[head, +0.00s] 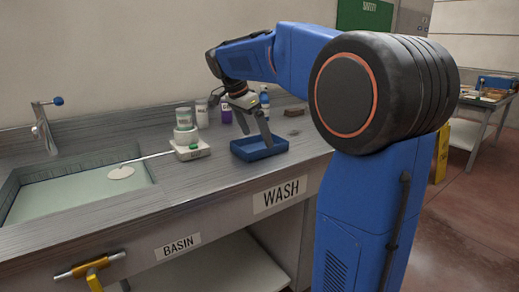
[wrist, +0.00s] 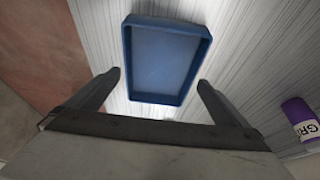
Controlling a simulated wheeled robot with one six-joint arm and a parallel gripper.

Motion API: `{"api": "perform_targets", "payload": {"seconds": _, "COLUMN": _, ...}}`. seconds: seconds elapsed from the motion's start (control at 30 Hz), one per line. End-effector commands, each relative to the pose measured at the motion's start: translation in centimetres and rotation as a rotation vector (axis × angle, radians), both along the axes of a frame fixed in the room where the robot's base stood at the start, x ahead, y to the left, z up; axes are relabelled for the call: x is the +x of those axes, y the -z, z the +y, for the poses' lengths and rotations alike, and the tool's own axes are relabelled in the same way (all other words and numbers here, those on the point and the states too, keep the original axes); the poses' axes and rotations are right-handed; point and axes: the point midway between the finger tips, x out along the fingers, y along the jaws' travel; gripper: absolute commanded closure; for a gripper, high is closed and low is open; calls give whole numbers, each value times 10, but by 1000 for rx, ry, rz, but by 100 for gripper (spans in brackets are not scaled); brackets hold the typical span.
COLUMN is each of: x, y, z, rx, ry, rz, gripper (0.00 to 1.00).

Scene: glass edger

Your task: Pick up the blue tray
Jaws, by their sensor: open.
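The blue tray (head: 259,148) is a shallow, empty rectangular tray on the metal counter, near its front edge above the WASH label. It also shows in the wrist view (wrist: 166,98), at the top middle. My gripper (head: 256,138) is over the tray in the head view, fingers pointing down. In the wrist view my gripper (wrist: 158,80) is open, with one finger on either side of the tray's near end. The jaws hold nothing. I cannot tell the exact height of the fingertips above the tray.
A white device (head: 190,150) with jars stands left of the tray. A purple container (head: 227,115) and a blue bottle (head: 264,103) stand behind. A brown block (head: 294,112) lies to the right. The basin (head: 80,188) is at the left.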

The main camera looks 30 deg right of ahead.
Motion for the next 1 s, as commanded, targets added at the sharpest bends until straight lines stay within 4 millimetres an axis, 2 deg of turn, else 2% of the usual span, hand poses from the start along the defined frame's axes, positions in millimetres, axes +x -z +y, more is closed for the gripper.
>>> {"api": "perform_targets", "payload": {"seconds": 0.2, "x": 0, "y": 20, "z": -9, "rx": 0, "ry": 0, "rz": 0, "gripper": 0}}
{"api": "perform_targets", "payload": {"seconds": 0.47, "x": 0, "y": 22, "z": -10, "rx": 0, "ry": 0, "rz": -1, "gripper": 0}}
{"api": "perform_targets", "payload": {"seconds": 0.67, "x": 0, "y": 22, "z": -10, "rx": 0, "ry": 0, "rz": 0, "gripper": 45}}
{"api": "perform_targets", "payload": {"seconds": 1.0, "x": 0, "y": 15, "z": -10, "rx": -1, "ry": 0, "rz": -2, "gripper": 47}}
